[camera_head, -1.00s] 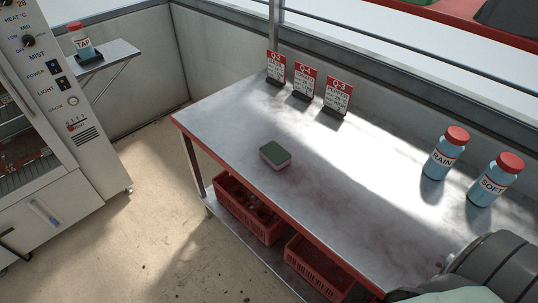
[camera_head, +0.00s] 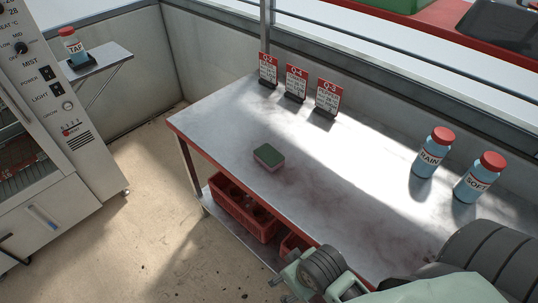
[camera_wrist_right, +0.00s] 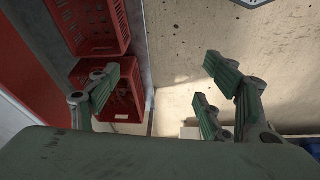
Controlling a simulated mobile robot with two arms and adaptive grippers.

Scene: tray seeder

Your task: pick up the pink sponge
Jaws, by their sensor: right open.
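The sponge (camera_head: 268,157) lies flat on the metal table (camera_head: 215,120), near its front left edge. Its top is green and its lower side is pink. My right gripper (camera_head: 312,277) is at the lower right of the head view, in front of the table's edge and well apart from the sponge. In the right wrist view my right gripper (camera_wrist_right: 160,88) has its fingers spread with nothing between them. The sponge does not show in that view. My left gripper is out of sight.
Red crates (camera_head: 240,207) sit on the shelf below the table. Bottles marked RAIN (camera_head: 433,152) and SOFT (camera_head: 480,177) stand on the right. Several red-topped sign cards (camera_head: 327,97) line the back. The table around the sponge is clear.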

